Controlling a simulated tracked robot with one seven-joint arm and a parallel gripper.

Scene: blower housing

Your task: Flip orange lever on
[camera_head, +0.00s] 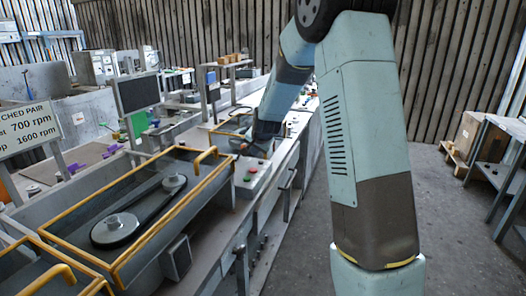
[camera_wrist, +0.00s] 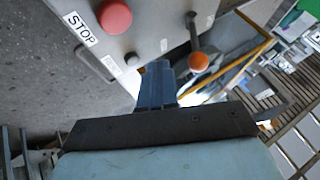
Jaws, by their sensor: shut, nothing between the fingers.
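The orange lever knob (camera_wrist: 199,61) shows in the wrist view on a dark metal stem, set against a grey panel. The stem runs from the panel's edge at the top down to the knob. My gripper (camera_wrist: 160,68) is shut and empty, its blue fingers just left of the knob, with a narrow gap in the picture. I cannot tell the depth between them. In the head view my gripper (camera_head: 247,147) is far down the bench and small, by the panel edge. The lever is too small to make out there.
A red stop button (camera_wrist: 115,16) with a STOP label (camera_wrist: 79,28) sits on the same panel. A yellow-railed tray (camera_head: 117,262) holding a belt and pulleys fills the near bench. A red button (camera_head: 252,169) stands on the bench's control box.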

